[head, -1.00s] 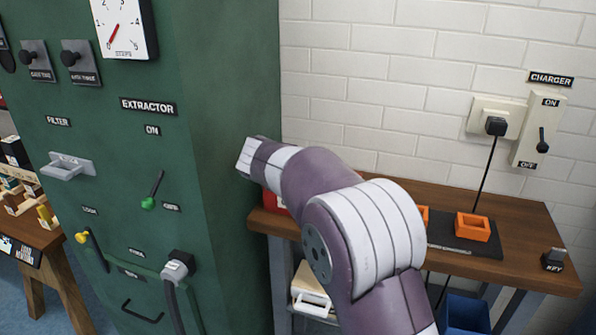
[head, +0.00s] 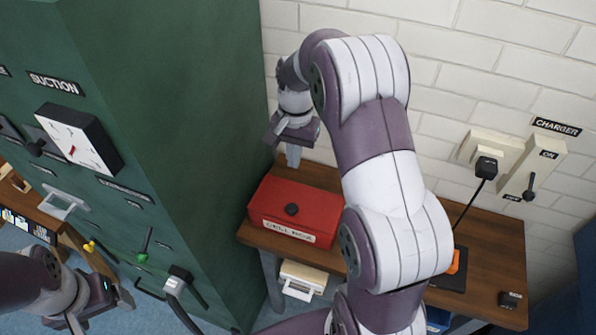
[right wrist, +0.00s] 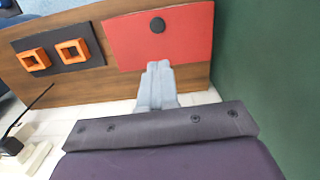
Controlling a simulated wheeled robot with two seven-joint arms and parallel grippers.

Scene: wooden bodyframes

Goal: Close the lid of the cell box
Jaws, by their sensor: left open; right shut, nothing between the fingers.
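The red cell box (head: 325,202) stands on the wooden bench in the head view, its label facing front. Its red lid, with a black knob (head: 291,209), lies flat and looks shut in the head view; my arm hides part of its right side. The lid also shows in the right wrist view (right wrist: 185,42). My right gripper (head: 293,158) is shut and empty, pointing down behind the box's back edge; its pale fingers (right wrist: 158,68) overlap the lid's edge in the wrist view, but contact cannot be told. My left gripper (head: 122,298) is open at the lower left, away from the box.
The green extractor cabinet (head: 190,110) stands close left of the bench (head: 490,260). The tiled wall (head: 450,100) is behind. A charger switch (head: 533,178) and plug (head: 486,168) are on the wall. Orange holders (right wrist: 73,50) sit on a dark mat (right wrist: 92,43).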

